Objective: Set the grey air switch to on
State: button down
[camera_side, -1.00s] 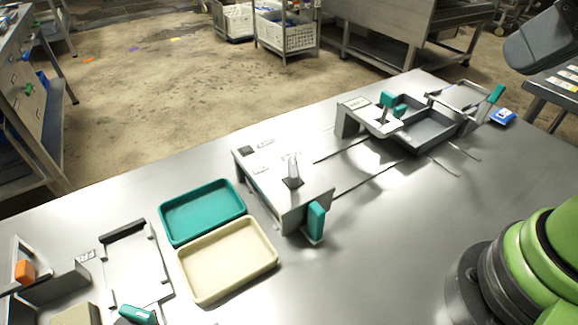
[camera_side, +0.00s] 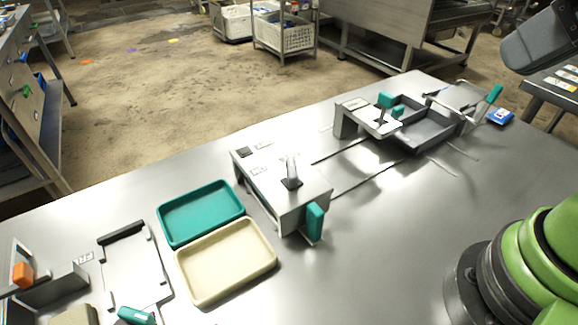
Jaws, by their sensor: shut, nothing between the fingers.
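The grey switch lever (camera_side: 292,168) stands on a black base on top of a grey metal box (camera_side: 262,182) in the middle of the table. It looks roughly upright. The small labels (camera_side: 259,170) on the box are too small to read, so I cannot tell which position is on. A teal handle (camera_side: 315,221) is on the box's near right end. My gripper is not in view.
A teal tray (camera_side: 201,212) and a cream tray (camera_side: 226,260) lie left of the box. A fixture with teal knobs and a grey tray (camera_side: 425,131) stands behind right. A latch fixture (camera_side: 133,268) is at front left. The front middle table is clear.

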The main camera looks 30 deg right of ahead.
dwell(0.4)
jog(key=c, duration=1.3)
grip_release()
jog(key=shift+w+r, duration=0.15)
jog(key=shift+o, duration=1)
jog(key=w+a+r+g, duration=0.2)
jog(key=w+g, duration=0.1)
jog(key=w, duration=0.4)
jog(key=shift+y, duration=0.3)
jog(key=m+g, duration=0.2)
jog(key=g, duration=0.6)
send_over(292, 167)
jog(key=w+d, duration=0.2)
jog(key=w, duration=0.2)
notch_tip(292, 167, down, 14)
jog(key=x, duration=1)
jog(key=shift+s+d, duration=0.15)
jog(key=shift+s, duration=0.2)
jog(key=shift+c, duration=0.4)
grip_shut()
